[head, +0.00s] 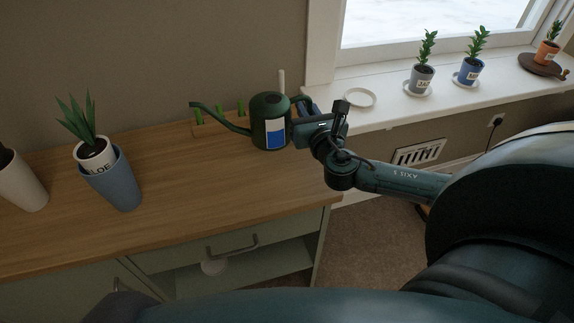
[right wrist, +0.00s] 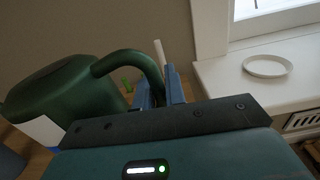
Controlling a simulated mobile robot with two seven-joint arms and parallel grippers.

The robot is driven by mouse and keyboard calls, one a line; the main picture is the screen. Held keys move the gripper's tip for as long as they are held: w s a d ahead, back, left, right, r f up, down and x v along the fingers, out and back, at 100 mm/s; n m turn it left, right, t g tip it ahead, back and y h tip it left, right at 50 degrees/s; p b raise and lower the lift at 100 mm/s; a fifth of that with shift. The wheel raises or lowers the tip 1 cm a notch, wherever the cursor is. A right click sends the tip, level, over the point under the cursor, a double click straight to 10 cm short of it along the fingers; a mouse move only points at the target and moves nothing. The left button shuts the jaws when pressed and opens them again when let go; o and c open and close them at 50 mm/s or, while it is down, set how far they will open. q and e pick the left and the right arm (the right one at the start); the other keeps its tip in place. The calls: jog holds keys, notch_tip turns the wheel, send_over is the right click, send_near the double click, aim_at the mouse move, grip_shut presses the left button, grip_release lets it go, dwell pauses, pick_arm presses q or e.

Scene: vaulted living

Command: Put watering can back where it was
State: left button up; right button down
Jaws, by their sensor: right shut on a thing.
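The dark green watering can (head: 271,122), with a white and blue label, is upright at the back right of the wooden cabinet top (head: 190,185). Its spout points left. In the right wrist view the can (right wrist: 50,100) fills the left side. My right gripper (head: 303,108) comes from the right and is shut on the can's handle (right wrist: 130,62); the fingers (right wrist: 160,92) show around the handle. I cannot tell whether the can's base touches the cabinet top. My left gripper is not in view.
A planter with small green plants (head: 228,117) is behind the can. A potted aloe (head: 97,155) in a blue pot and a white pot (head: 22,183) stand left. The windowsill (head: 392,105) holds an empty white saucer (head: 359,97) and several potted plants. Free cabinet top lies in front.

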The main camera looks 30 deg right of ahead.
notch_tip(320, 180, down, 7)
jog(key=shift+f+b, duration=0.1)
jog(key=shift+b, duration=0.75)
jog(key=shift+f+b, duration=0.3)
jog(key=shift+f, duration=1)
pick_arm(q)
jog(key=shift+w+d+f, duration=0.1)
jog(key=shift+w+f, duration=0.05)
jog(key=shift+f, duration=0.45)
pick_arm(e)
jog(key=shift+f, duration=0.25)
jog(key=c, duration=1.5)
grip_release()
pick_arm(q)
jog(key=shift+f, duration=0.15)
pick_arm(e)
jog(key=shift+o, duration=0.2)
